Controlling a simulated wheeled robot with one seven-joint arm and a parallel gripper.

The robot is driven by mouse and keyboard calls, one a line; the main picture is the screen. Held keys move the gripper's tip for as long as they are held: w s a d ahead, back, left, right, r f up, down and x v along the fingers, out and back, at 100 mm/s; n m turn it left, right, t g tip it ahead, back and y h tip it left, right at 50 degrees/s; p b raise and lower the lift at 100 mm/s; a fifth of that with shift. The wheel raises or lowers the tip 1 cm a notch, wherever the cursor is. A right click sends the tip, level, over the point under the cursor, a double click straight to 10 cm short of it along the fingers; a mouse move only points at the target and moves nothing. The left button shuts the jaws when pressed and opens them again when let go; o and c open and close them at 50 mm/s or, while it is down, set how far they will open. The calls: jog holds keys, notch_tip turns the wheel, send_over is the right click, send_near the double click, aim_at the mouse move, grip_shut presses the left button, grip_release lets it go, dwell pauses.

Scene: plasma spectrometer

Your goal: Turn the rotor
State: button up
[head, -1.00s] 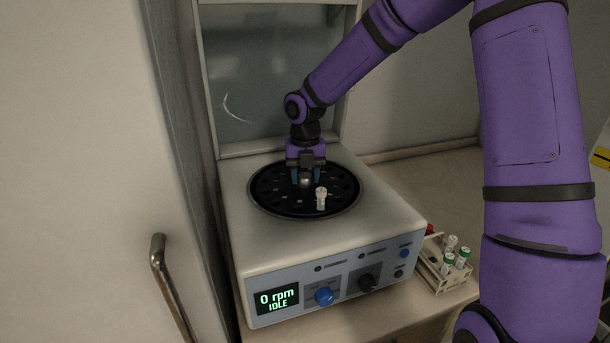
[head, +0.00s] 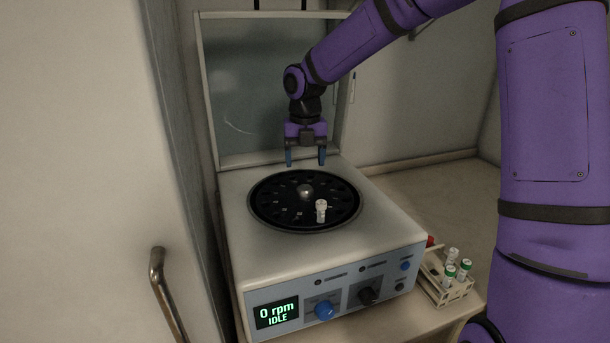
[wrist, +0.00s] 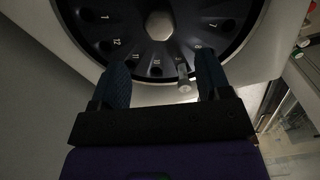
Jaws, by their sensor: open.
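The black round rotor (head: 275,200) lies in the top of the white centrifuge (head: 240,250), with numbered holes around a metal centre knob (head: 305,190). One white-capped tube (head: 320,210) stands in a hole on its front right side. My gripper (head: 306,162) is open and empty, held above and behind the rotor, with its blue fingers pointing down. In the wrist view the rotor (wrist: 125,35) shows beyond my spread fingers (wrist: 160,85), with the tube (wrist: 183,77) near the right finger. No finger touches the rotor or the knob.
The centrifuge lid (head: 260,90) stands open behind. The front panel display (head: 277,312) reads 0 rpm, IDLE. A rack (head: 447,285) with several capped tubes stands to the right on the bench. A metal handle (head: 165,300) is at the left front.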

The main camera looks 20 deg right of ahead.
jog(key=shift+r, duration=1.3)
